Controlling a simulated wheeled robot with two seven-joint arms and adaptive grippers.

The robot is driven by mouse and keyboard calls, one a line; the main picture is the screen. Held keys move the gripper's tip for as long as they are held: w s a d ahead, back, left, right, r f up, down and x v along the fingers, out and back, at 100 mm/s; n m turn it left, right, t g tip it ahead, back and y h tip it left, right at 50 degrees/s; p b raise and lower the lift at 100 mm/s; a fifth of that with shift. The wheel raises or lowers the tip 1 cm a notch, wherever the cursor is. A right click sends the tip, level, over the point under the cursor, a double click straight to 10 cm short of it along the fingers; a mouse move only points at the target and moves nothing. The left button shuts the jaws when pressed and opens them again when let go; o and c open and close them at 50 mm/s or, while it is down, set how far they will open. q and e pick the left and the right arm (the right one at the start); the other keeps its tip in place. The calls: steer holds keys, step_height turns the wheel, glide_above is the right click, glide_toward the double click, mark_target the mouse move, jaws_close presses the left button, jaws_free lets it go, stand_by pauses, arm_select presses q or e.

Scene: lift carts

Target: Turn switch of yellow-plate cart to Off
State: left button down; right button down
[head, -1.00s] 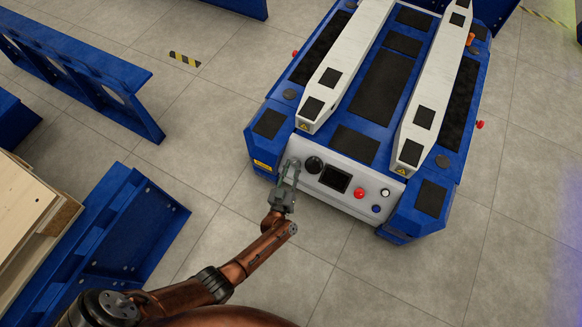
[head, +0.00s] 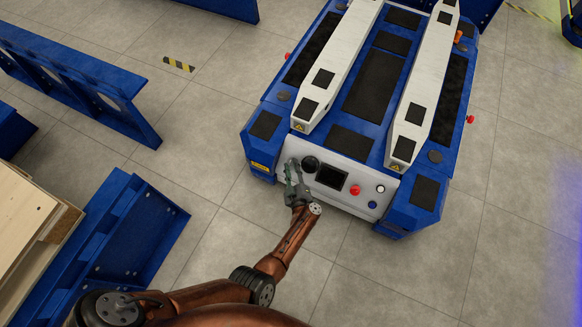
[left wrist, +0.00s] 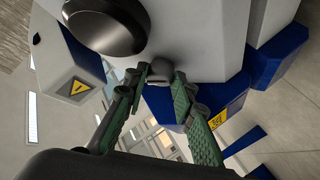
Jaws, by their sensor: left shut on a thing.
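The blue cart (head: 262,124) stands ahead with a white-grey control panel (head: 345,198) on its near end. A small yellow plate (head: 260,166) is on its left front corner; it also shows in the left wrist view (left wrist: 226,112). My left gripper (head: 291,166) is at the panel's left end, left of a round black dome (head: 311,164). In the left wrist view its green-padded fingers (left wrist: 160,76) are closed on both sides of a small dark grey switch knob (left wrist: 160,70). The gripper hides the switch in the head view. My right gripper is out of view.
The panel also has a dark screen (head: 331,177), a red button (head: 355,190) and a blue button (head: 372,204). Blue racks (head: 130,235) and wooden boards (head: 28,215) stand at the left. The floor right of the cart is clear.

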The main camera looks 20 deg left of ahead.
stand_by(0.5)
arm_select(q)
steer(key=c, duration=1.6)
jaws_free()
